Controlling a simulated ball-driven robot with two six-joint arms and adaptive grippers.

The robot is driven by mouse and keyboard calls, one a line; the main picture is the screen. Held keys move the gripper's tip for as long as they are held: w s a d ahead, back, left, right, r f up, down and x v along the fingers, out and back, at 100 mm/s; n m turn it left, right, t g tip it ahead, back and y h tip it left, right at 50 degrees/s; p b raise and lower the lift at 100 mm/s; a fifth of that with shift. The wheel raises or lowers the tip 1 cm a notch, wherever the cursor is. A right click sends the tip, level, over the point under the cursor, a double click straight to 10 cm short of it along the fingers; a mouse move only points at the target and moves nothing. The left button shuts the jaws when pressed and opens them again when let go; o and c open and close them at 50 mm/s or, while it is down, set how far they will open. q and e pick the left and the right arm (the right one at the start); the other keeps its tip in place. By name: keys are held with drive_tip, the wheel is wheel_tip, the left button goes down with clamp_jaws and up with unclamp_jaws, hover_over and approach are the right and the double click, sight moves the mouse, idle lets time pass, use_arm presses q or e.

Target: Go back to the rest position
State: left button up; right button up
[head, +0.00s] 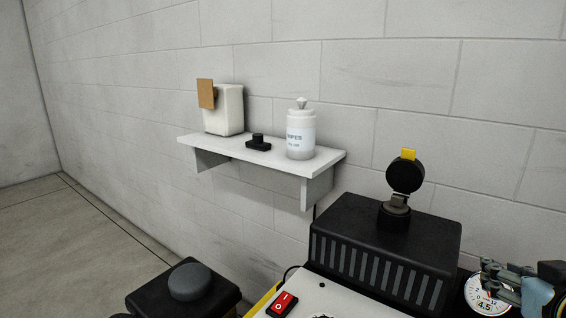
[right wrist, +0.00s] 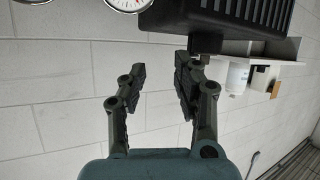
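My right gripper (head: 505,284) shows at the lower right edge of the head view, in front of a round white dial gauge. In the right wrist view my right gripper (right wrist: 160,78) has its two dark fingers spread apart, with nothing between them but the white block wall behind. My left gripper is not seen in either view.
A white wall shelf (head: 188,141) holds a white box with a brown flap (head: 229,111), a small black item (head: 258,143) and a wipes canister (head: 301,138). Below right stands a black vented box (head: 385,248). A red switch (head: 282,304) is on the white panel.

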drive_tip(key=s+a+f+n+g+y, duration=0.1)
drive_tip(key=s+a+f+g, duration=0.15)
drive_tip(key=s, duration=0.45)
drive_tip(key=s+a+f+g, duration=0.1)
drive_tip(key=s+a+g, duration=0.25)
drive_tip(key=s, duration=0.25)
drive_tip(key=s+a+f+n+g+y, duration=0.1)
drive_tip(key=s+a+f+g, duration=0.15)
drive_tip(key=s, duration=0.45)
drive_tip(key=s+d+f+g+b, duration=0.15)
drive_tip(key=f+b, duration=0.25)
drive_tip(key=f, duration=1.3)
drive_tip(key=s+d+f+g+b, duration=0.1)
drive_tip(key=s+d+f+b, duration=0.15)
drive_tip(key=f, duration=1.55)
drive_tip(key=s+f+g+b, duration=0.1)
drive_tip(key=s+f+b, duration=0.5)
drive_tip(key=s+f, duration=1.1)
wheel_tip(320, 180, down, 3)
drive_tip(key=shift+s+f, duration=0.1)
drive_tip(key=shift+s, duration=0.05)
